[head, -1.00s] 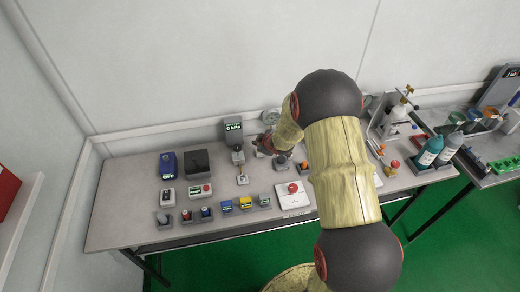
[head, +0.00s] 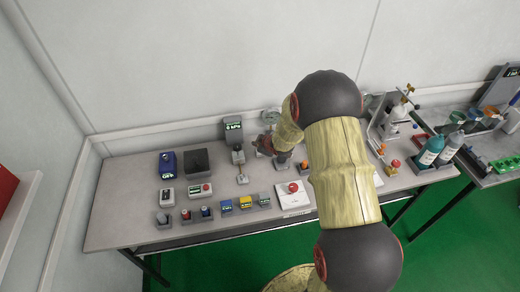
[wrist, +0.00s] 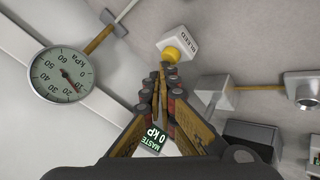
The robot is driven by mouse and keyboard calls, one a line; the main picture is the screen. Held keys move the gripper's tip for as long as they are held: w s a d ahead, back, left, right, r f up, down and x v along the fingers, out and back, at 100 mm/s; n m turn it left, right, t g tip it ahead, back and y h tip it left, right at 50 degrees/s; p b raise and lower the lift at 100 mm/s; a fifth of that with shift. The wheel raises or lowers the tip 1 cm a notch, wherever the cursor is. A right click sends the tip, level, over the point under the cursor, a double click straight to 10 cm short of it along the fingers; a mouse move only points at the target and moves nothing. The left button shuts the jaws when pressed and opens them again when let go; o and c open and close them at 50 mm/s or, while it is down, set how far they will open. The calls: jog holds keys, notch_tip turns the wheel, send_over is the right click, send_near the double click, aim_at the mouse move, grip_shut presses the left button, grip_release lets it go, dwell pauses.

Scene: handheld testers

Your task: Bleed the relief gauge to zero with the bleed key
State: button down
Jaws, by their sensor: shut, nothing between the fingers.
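The round white gauge (wrist: 62,74) with a kPa dial is at the left of the wrist view. Its red needle points at a low mark, around 10 to 20. A pale block marked BLEED (wrist: 181,42) has a yellow round piece (wrist: 171,54) on its near side. My gripper (wrist: 163,72) is shut and empty, its tips close to the yellow piece; contact cannot be told. A display (wrist: 152,137) reading MASTER 0 kPa is partly hidden by my fingers. In the head view my gripper (head: 265,145) is small beside the gauge (head: 271,116). I cannot pick out the bleed key.
In the wrist view, a grey block (wrist: 212,90) and a metal fitting (wrist: 305,92) on a brass pipe lie right of my fingers.

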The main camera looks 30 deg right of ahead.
jog(key=shift+f+b, duration=0.4)
jog(key=shift+f, duration=0.1)
dwell(0.7)
jog(key=shift+r, duration=0.1)
dwell(1.2)
jog(key=shift+r+p, duration=0.8)
jog(key=shift+r, duration=0.05)
notch_tip(320, 180, up, 5)
jog(key=p, duration=0.4)
jog(key=shift+r, duration=0.1)
dwell(0.3)
